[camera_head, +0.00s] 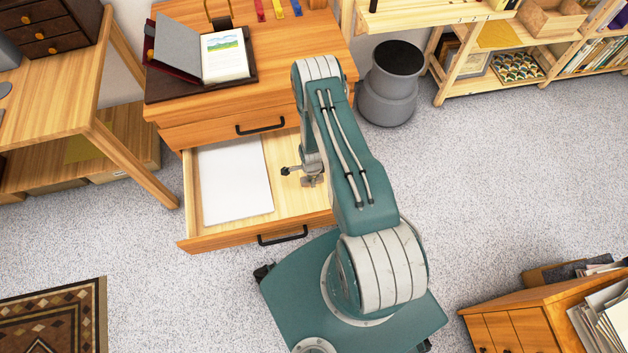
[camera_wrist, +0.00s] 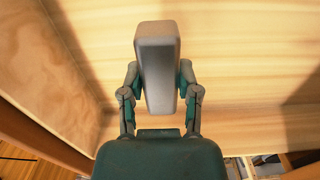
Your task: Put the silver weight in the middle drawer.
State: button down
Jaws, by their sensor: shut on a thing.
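The silver weight (camera_wrist: 158,62) is a smooth grey block with rounded edges, held between the two fingers of my gripper (camera_wrist: 159,80) in the wrist view. In the head view my gripper (camera_head: 306,173) is over the right part of an open drawer (camera_head: 215,241), partly hidden by my arm. The drawer's pale wooden floor fills much of the wrist view behind the weight. I cannot tell whether the weight touches the floor. The open drawer is directly below a shut drawer (camera_head: 220,132) with a black handle; anything lower is hidden.
A white paper stack (camera_head: 234,180) lies in the drawer's left part. The cabinet top (camera_head: 290,50) holds an open book (camera_head: 224,57) on a dark mat. A wooden table (camera_head: 60,75) stands left, and a grey bin (camera_head: 390,90) stands right of the cabinet.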

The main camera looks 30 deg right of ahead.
jog(key=shift+w+d+f, duration=0.2)
jog(key=shift+w+f, duration=0.05)
jog(key=shift+f, duration=0.3)
jog(key=shift+w+d+f, duration=0.15)
jog(key=shift+w+f, duration=0.1)
jog(key=shift+f, duration=0.3)
jog(key=shift+w+d+f, duration=0.1)
jog(key=shift+d+f, duration=0.1)
jog(key=shift+f, duration=0.65)
jog(key=shift+d+f, duration=0.15)
jog(key=shift+f, duration=0.65)
jog(key=shift+c, duration=1.6)
grip_release()
jog(key=shift+a, duration=0.15)
